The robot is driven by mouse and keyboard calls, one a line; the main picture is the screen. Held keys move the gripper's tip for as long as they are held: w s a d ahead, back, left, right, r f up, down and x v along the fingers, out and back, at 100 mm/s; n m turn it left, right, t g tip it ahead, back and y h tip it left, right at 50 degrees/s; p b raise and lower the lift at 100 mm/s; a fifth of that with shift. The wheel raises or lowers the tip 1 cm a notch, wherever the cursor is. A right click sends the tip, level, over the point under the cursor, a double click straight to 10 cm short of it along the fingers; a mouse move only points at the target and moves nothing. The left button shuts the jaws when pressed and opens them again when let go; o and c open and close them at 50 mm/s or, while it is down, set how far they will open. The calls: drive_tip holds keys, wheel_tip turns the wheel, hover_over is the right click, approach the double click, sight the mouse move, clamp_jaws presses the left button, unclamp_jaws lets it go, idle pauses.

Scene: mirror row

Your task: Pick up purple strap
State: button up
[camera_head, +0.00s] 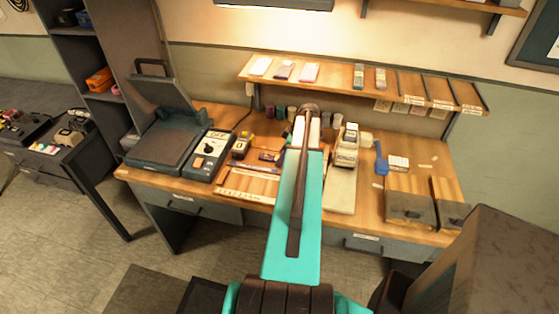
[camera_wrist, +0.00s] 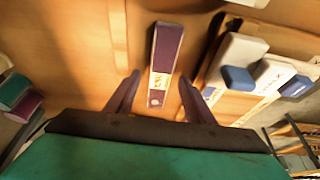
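A flat purple strap (camera_wrist: 168,44) with a pale printed label at its near end lies on the wooden bench top in the wrist view. My gripper (camera_wrist: 160,75) is open, with one dark finger on each side of the strap's labelled end. Gaps show between the strap and both fingers. I cannot tell how far the fingertips are above the bench. In the head view my turquoise arm reaches over the bench and covers its middle, so I cannot make out the strap or the fingertips there.
White and blue blocks (camera_wrist: 240,60) lie right of the gripper in the wrist view. In the head view, a stamp-like device (camera_head: 347,145) stands right of my arm. A black-and-white box (camera_head: 209,155) and an open-lidded machine (camera_head: 165,140) stand left. A shelf (camera_head: 340,84) runs above the bench.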

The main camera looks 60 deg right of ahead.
drive_tip(key=c, duration=1.1)
drive_tip(key=shift+r, duration=0.15)
drive_tip(key=shift+c, duration=0.2)
wheel_tip(320, 180, up, 10)
drive_tip(key=b, duration=0.3)
idle(0.5)
